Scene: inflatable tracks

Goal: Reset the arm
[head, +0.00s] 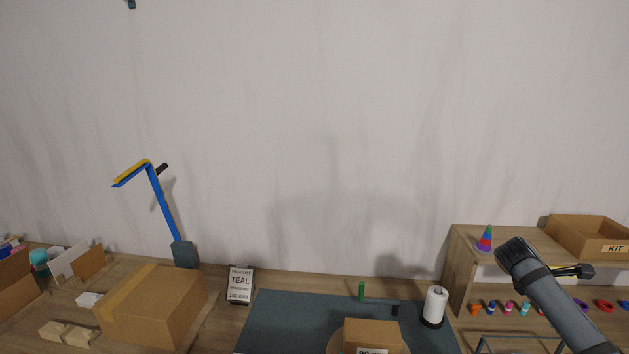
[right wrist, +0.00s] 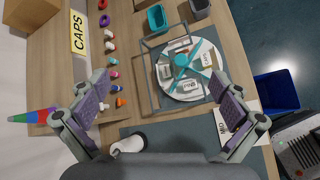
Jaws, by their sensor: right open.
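My right arm (head: 556,305) rises from the lower right in the head view, in front of the wooden shelf. Its gripper is mostly hidden behind the arm there. In the right wrist view my right gripper (right wrist: 162,112) is open, its two purple-padded fingers wide apart with nothing between them. My left gripper does not show in either view.
A shelf (head: 462,262) with a KIT box (head: 582,236) and ring cone (head: 485,239) stands right.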

